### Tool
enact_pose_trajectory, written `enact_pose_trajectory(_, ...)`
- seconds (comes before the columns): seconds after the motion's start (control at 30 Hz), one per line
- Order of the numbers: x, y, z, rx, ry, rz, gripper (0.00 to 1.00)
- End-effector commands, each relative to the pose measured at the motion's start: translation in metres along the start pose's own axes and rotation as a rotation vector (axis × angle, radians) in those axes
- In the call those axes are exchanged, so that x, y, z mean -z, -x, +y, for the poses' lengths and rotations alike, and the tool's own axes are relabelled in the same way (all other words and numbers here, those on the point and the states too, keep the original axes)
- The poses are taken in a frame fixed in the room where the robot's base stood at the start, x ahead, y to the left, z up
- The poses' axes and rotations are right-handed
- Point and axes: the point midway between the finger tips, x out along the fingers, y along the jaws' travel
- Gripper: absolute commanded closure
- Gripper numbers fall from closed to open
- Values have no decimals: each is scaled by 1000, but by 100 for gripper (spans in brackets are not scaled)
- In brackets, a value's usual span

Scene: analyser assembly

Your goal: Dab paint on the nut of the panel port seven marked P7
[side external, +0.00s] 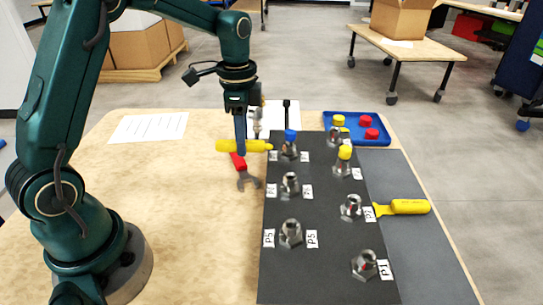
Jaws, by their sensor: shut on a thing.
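My gripper (240,140) points down, shut on a yellow paint marker (228,146). The marker lies level in the jaws, its narrow end to the right, by the upper left edge of the black panel (325,265). Several metal ports with hex nuts stand upright on the panel, with white labels beside them. The label beside the right-hand middle port (350,207) may read P7, but it is too small to be sure. The marker is apart from that port.
A blue-capped port (290,143) and a yellow-capped port (344,160) stand near the marker. A red-handled wrench (246,180) lies below it. A yellow-handled tool (408,207) lies right of the panel. A blue tray (380,142) holds caps behind.

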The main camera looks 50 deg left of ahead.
Motion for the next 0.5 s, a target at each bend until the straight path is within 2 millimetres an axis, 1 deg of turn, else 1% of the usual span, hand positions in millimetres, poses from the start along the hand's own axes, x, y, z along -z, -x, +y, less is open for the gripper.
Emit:
enact_pose_trajectory(0.3, -22, 1, 0, 0, 2, 0, 100)
enact_pose_trajectory(0.5, -30, 1, 0, 1, 0, 0, 100)
